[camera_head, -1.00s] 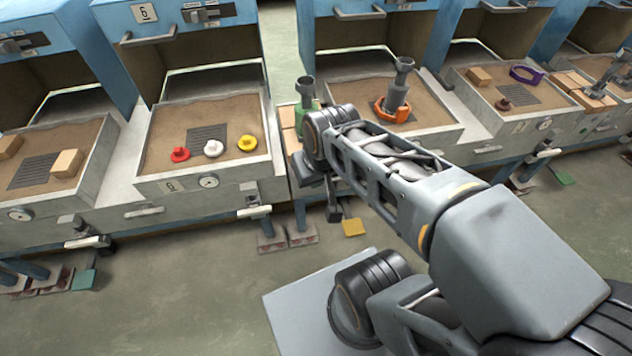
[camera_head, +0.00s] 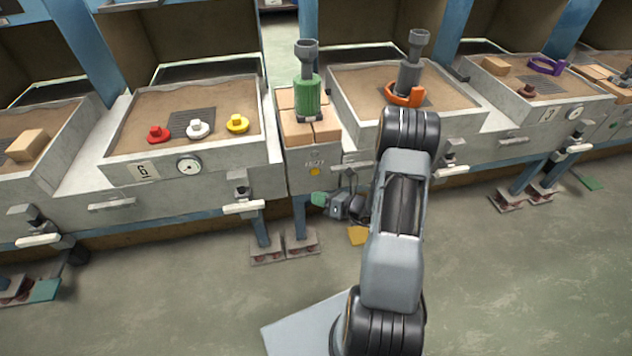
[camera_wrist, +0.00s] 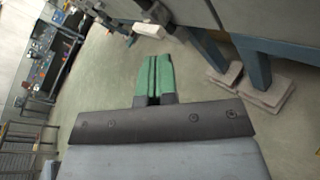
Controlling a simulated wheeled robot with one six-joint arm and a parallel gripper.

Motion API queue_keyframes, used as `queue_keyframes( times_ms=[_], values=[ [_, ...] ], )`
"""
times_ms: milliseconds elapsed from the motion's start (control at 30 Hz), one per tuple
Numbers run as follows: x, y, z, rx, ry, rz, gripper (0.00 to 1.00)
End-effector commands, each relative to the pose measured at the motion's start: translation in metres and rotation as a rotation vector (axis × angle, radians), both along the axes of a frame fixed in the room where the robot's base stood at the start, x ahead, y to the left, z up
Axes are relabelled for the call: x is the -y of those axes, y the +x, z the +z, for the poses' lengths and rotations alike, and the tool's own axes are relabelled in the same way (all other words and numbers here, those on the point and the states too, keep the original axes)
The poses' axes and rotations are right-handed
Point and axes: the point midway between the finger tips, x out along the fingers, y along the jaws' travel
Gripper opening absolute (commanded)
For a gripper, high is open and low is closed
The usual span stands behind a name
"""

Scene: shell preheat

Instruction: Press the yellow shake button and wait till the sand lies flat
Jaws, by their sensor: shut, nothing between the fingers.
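A small round yellow button (camera_head: 315,171) sits on the front of the narrow grey stand, under a small label that I cannot read surely. My gripper (camera_head: 319,199) is just below the button in the head view, its green fingertips pointing left and apart from it. In the wrist view the green fingers (camera_wrist: 153,78) are shut together with nothing between them. The button does not show in the wrist view. Brown sand (camera_head: 225,95) fills the box numbered 6, and sand (camera_head: 440,95) also lies in the box to the right. Both look fairly level, but fine relief is hard to tell.
A green cylinder (camera_head: 307,95) stands on wooden blocks on the stand. Red (camera_head: 158,134), white (camera_head: 198,129) and yellow (camera_head: 237,124) knobbed discs lie in box 6. An orange ring (camera_head: 405,95) surrounds a grey post. White-handled levers (camera_head: 243,206) stick out from the fronts.

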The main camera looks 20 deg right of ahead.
Motion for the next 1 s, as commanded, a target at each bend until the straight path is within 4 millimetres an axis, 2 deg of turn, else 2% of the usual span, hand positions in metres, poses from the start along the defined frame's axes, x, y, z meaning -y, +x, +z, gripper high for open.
queue_keyframes(
  times_ms=[33, 233, 667, 833, 1000],
  values=[
    [0.007, 0.0, -0.015, -0.017, 0.03, -0.043, 0.0],
    [0.021, 0.001, -0.032, -0.043, 0.084, -0.132, 0.0],
    [0.022, 0.003, -0.033, -0.045, 0.088, -0.139, 0.0],
    [0.024, 0.013, -0.034, -0.043, 0.086, -0.136, 0.0],
    [0.028, 0.033, -0.034, -0.042, 0.086, -0.137, 0.0]
  ],
)
